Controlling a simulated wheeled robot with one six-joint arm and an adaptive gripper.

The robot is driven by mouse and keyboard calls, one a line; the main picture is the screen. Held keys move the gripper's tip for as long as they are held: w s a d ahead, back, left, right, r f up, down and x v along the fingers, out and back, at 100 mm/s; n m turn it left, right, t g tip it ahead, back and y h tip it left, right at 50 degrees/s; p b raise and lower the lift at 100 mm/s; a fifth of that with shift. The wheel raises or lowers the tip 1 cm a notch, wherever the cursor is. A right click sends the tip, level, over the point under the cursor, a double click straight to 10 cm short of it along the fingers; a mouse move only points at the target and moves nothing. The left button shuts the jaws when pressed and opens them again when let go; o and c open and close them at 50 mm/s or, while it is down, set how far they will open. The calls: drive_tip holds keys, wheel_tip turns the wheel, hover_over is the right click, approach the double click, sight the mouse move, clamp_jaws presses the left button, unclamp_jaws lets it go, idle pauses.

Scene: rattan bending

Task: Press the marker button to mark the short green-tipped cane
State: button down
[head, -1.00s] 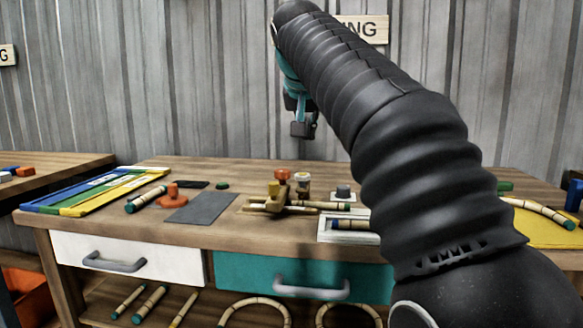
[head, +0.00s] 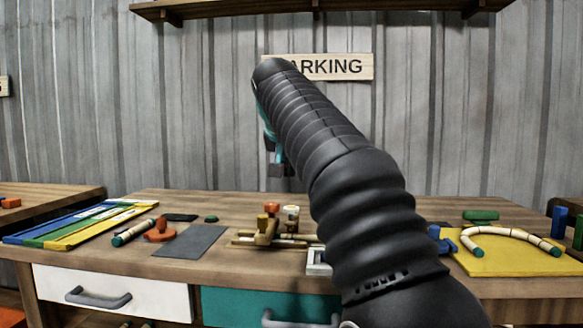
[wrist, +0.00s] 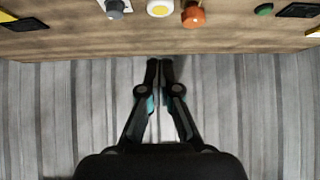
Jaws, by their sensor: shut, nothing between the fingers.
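A short cane with dark green tips (head: 134,231) lies at the left of the bench in the head view. A wooden clamp fixture (head: 264,230) stands mid-bench with a pale cane in it; that cane's tip colour is hidden. Behind the fixture are a red-orange knob (head: 272,208) and a pale, brown-topped pot (head: 291,217). The wrist view shows an orange knob (wrist: 193,15), a yellow-and-white round top (wrist: 160,8) and a grey knob (wrist: 115,9). I cannot tell which is the marker button. My gripper (wrist: 159,65) is shut and empty, raised above the bench's back edge (head: 279,170).
An orange stand (head: 160,231) and a grey mat (head: 191,241) lie left of the fixture. A bent cane (head: 512,236) rests on a yellow board (head: 497,263) at right. My arm hides the bench's middle right.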

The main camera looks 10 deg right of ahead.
hover_over(292, 206)
drive_tip(key=s, duration=0.2)
drive_tip(key=f, duration=0.5)
drive_tip(key=shift+s+a+b, duration=0.15)
drive_tip(key=shift+a+b, duration=0.15)
drive_tip(key=shift+b, duration=0.1)
wheel_tip(292, 206, down, 2)
drive_tip(key=shift+s+f+b, duration=0.1)
drive_tip(key=shift+s+b, duration=0.05)
drive_tip(key=shift+b, duration=0.4)
drive_tip(key=shift+f, duration=0.6)
drive_tip(key=shift+f, duration=0.1)
